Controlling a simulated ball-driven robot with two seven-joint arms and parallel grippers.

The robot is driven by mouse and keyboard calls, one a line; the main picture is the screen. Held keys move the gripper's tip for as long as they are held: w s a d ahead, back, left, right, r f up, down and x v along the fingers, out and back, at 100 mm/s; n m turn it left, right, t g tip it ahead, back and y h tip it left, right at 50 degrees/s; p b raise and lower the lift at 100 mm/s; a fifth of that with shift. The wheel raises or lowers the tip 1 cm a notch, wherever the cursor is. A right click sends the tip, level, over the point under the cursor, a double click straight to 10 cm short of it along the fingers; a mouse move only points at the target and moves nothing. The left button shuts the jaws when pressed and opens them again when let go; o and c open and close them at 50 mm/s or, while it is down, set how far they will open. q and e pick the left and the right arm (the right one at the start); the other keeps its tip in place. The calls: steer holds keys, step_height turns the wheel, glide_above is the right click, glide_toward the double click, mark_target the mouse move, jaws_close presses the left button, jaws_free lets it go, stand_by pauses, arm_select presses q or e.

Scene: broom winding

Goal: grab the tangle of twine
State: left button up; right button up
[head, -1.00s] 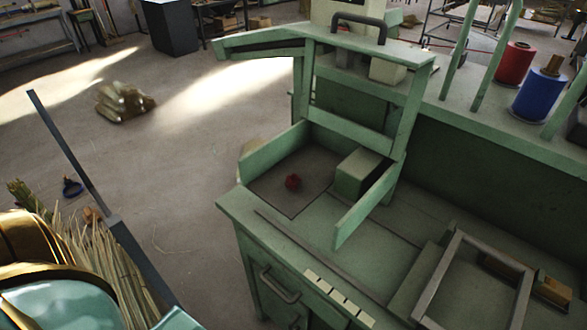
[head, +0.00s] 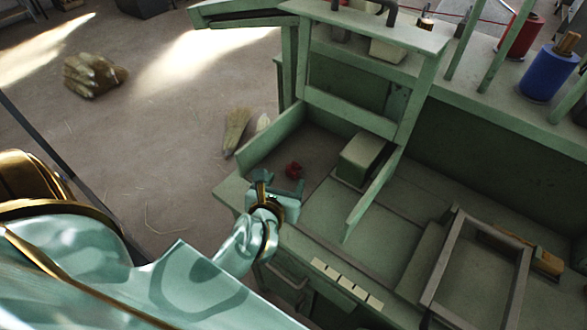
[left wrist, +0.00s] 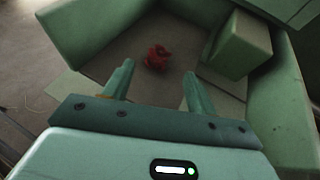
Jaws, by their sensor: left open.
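The tangle of twine (head: 294,170) is a small red clump. It lies on the floor of a green-walled bin on the workbench. In the left wrist view the red tangle (left wrist: 157,57) lies beyond my fingertips, roughly midway between them. My left gripper (head: 280,183) is over the front edge of the bin, close to the tangle in the head view. In the left wrist view my left gripper (left wrist: 158,70) is open and empty, its two fingers pointing into the bin. My right gripper is not in view.
A green block (head: 362,158) stands in the bin right of the tangle. Low green side walls (head: 272,140) border the bin, and a green frame (head: 350,115) rises behind it. A grey tray frame (head: 478,262) lies to the right. Blue (head: 547,75) and red spools stand behind.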

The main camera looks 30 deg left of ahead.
mark_target(295, 166)
arm_select(q)
steer(key=x, duration=1)
steer(key=shift+w+f, duration=0.15)
steer(key=shift+f, duration=0.05)
steer(key=c, duration=1)
